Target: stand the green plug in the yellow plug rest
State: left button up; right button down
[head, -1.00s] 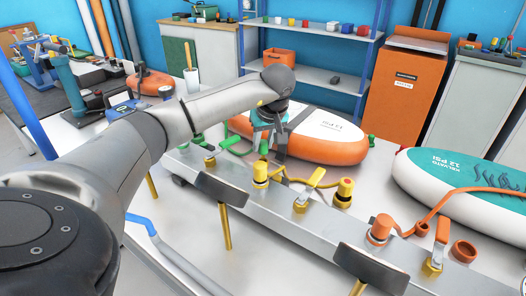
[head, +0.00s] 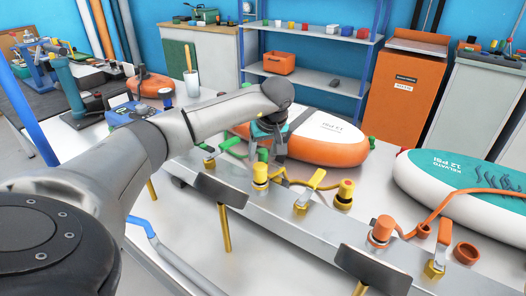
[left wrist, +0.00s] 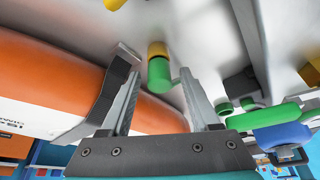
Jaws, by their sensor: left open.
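The green plug (head: 263,155) shows in the head view just above the short yellow plug rest (head: 260,174) on the metal rail. In the left wrist view the green plug (left wrist: 158,73) is upright between my fingertips, with the yellow rest (left wrist: 157,48) directly beyond it. The two look in line and in contact, but the joint between them is partly hidden. My left gripper (head: 271,151) is open around the plug, and its fingers (left wrist: 156,75) stand apart on either side, with a gap visible at the left finger. My right gripper is not in view.
The rail (head: 285,212) also carries a yellow valve handle (head: 316,179), another yellow fitting (head: 344,192) and orange fittings (head: 381,230). Green fittings (head: 208,157) are close on the left. An orange and white board (head: 330,137) lies just behind my gripper.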

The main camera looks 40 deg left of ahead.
pick_arm(q)
jog(key=shift+r, duration=0.1)
jog(key=shift+r, duration=0.25)
jog(key=shift+p+v, duration=0.5)
jog(key=shift+v, duration=0.65)
jog(key=p+v, duration=0.2)
jog(key=v, duration=0.7)
jog(key=shift+p, duration=0.3)
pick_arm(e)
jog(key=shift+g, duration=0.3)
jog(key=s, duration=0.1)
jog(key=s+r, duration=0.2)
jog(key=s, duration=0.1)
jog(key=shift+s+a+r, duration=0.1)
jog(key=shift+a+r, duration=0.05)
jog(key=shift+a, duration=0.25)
pick_arm(q)
jog(key=shift+s+d+r, duration=0.1)
jog(key=shift+r, duration=0.05)
